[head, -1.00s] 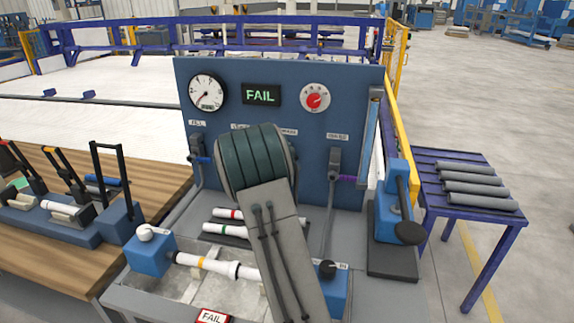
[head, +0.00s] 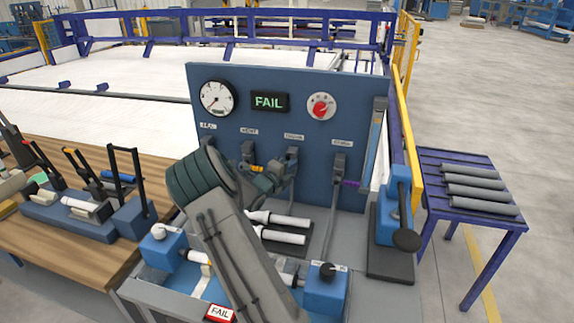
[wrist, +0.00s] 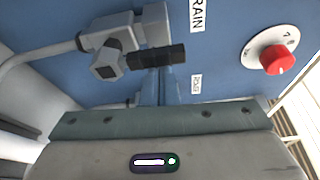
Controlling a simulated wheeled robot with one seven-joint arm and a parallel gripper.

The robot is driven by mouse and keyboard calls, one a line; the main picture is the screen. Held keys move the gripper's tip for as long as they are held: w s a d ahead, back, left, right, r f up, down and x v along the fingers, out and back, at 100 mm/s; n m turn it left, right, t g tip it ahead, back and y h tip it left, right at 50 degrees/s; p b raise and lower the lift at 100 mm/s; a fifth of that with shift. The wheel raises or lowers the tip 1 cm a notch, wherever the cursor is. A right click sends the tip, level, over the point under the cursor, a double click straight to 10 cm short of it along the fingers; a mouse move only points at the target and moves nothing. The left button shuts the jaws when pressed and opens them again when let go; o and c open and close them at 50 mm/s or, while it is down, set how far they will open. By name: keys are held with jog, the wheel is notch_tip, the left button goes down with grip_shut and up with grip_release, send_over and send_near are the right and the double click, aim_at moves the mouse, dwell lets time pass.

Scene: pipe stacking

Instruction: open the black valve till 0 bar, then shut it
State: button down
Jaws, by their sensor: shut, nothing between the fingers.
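The black valve is a grey fitting with a black handle (wrist: 156,56), in the upper left of the wrist view under the partly seen DRAIN label. In the head view its grey body (head: 292,155) is on the blue panel, and the handle is not clear behind my gripper. My gripper (head: 272,183) is at the panel just below and left of that valve. It is shut and empty. I cannot tell whether it touches the handle. The pressure gauge (head: 217,98) is on the panel's upper left, its thin needle toward lower left. Its exact value is unreadable.
A display (head: 269,102) reads FAIL in green. A red knob (head: 320,107) is right of it. A yellow-handled valve (head: 256,168) is close left of my gripper, and a purple-handled one (head: 350,183) is to the right. White pipes (head: 280,219) lie below.

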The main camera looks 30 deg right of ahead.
dwell(0.6)
jog(key=s+a+b, duration=0.2)
jog(key=s+a, duration=0.4)
jog(key=s, duration=0.1)
jog(key=shift+a, duration=0.2)
dwell(0.6)
